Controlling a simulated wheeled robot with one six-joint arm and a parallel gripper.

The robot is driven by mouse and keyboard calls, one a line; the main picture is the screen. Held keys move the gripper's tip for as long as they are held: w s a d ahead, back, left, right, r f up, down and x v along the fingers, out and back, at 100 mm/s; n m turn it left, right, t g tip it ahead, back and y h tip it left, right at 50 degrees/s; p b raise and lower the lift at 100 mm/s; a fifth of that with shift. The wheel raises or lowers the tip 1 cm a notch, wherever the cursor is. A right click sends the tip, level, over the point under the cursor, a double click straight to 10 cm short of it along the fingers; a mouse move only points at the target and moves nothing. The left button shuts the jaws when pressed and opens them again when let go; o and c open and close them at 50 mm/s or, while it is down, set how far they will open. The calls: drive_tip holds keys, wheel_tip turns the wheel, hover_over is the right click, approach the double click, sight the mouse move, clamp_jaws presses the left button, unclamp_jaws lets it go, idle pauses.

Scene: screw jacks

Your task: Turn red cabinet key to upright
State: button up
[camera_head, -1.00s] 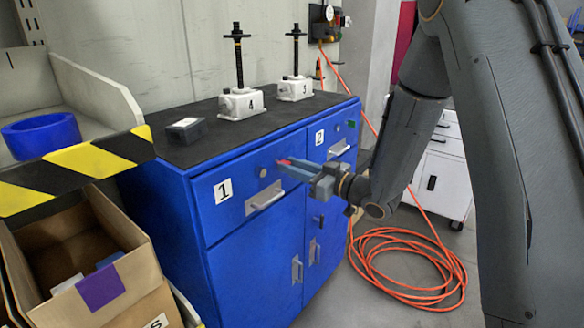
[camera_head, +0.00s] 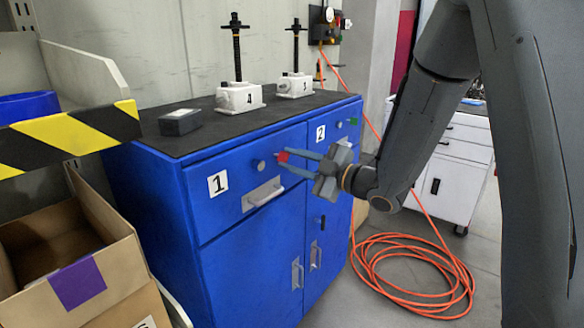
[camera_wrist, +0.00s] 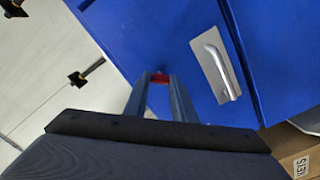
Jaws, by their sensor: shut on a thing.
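The red key (camera_head: 283,156) is at the front of the blue cabinet (camera_head: 244,235), right of a round metal knob on drawer 1. My gripper (camera_head: 287,157) is shut on the red key, with its fingers reaching in from the right. In the wrist view the key (camera_wrist: 159,77) is a small red patch between the two fingertips (camera_wrist: 158,80), against the blue drawer front. The fingers hide most of the key, so I cannot tell its exact angle or how deep it sits in the lock.
The drawer 1 handle (camera_head: 265,194) lies just below the key. A green key (camera_head: 353,121) is on drawer 2. Two white screw jacks (camera_head: 240,97) and a dark box (camera_head: 180,122) stand on the cabinet top. An orange hose (camera_head: 410,275) lies coiled on the floor at right.

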drive_tip(key=n+b, duration=0.7)
drive_tip(key=n, duration=0.1)
drive_tip(key=shift+b, duration=0.45)
drive_tip(key=o, duration=1.1)
drive_tip(key=shift+c, duration=0.2)
drive_tip(key=v, duration=0.7)
drive_tip(key=shift+s+d, duration=0.2)
drive_tip(key=shift+d, duration=0.1)
